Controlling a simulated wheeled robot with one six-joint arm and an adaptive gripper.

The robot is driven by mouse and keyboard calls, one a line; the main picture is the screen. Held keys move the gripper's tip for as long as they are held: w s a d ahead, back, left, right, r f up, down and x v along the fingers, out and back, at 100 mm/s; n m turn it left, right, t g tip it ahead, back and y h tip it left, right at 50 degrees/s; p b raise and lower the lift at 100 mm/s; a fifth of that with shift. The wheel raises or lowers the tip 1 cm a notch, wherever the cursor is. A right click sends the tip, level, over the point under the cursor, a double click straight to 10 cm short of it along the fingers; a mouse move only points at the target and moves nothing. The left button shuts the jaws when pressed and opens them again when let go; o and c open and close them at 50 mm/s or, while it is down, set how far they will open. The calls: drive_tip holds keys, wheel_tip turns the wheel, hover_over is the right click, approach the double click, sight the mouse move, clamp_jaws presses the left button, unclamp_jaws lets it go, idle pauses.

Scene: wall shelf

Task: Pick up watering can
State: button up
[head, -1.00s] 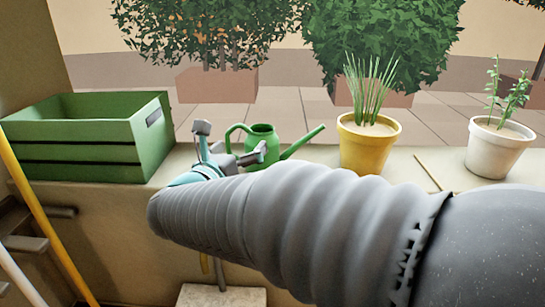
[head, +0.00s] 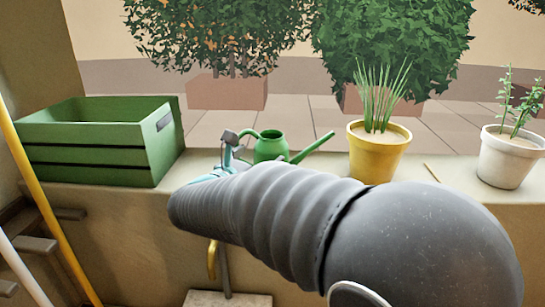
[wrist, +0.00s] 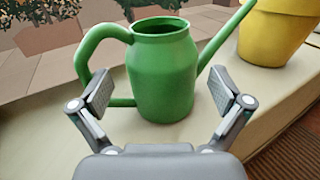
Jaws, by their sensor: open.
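The green watering can (wrist: 162,75) stands upright on the ledge, its handle to the left and its spout to the right. In the head view the can (head: 270,147) shows behind my arm, with its lower part hidden. My gripper (wrist: 161,95) is open in the wrist view, with one finger to each side of the can's body and nothing held. The left finger is near the handle and the right finger is below the spout. In the head view only part of my gripper (head: 232,150) shows, just left of the can.
A green slatted crate (head: 95,155) stands on the ledge to the left. A yellow pot (head: 378,158) with grassy leaves stands right of the can, and a white pot (head: 508,160) is farther right. A thin stick (head: 432,172) lies between the pots. A yellow pole (head: 40,200) leans at the left.

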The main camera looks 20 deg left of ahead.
drive_tip(key=x, duration=0.5)
drive_tip(key=shift+d, duration=0.1)
drive_tip(key=shift+r, duration=0.1)
drive_tip(key=c, duration=1)
